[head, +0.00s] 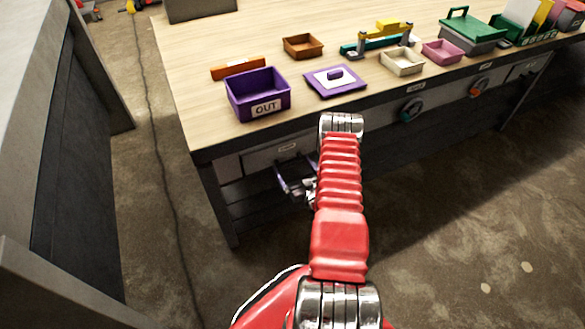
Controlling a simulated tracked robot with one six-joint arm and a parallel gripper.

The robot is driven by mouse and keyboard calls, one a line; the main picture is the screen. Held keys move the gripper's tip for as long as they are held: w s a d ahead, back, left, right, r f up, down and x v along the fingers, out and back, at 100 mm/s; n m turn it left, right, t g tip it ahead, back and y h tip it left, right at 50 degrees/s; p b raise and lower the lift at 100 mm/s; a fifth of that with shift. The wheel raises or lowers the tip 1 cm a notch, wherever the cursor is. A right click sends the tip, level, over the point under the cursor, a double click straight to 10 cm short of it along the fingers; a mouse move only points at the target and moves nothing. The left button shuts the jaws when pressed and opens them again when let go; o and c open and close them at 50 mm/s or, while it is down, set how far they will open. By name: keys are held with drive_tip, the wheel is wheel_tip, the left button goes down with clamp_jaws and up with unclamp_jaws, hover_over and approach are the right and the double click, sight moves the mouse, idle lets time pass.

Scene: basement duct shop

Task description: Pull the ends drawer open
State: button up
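The workbench has a row of drawers under its top. The grey left drawer (262,160) has a small label, too small to read. The middle drawer has a round teal handle (411,109) and the right one an orange handle (478,86). I cannot read which is the ends drawer. My gripper (289,181) is at the front of the left drawer, just below its label. Purple shows beside the fingers, perhaps a handle; most of it is hidden. I cannot tell whether the fingers touch or grip it. The drawers look shut.
On the wooden top (200,100) stand a purple OUT bin (240,95), a purple lid (345,86), an orange-brown tray (303,47), a cream tray (402,64) and a green toolbox (468,34). A grey cabinet (75,150) stands at left. Floor before the bench at right is clear.

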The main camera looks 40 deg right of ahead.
drive_tip(key=c, duration=1.2)
drive_tip(key=shift+a, duration=0.2)
drive_tip(key=shift+c, duration=0.4)
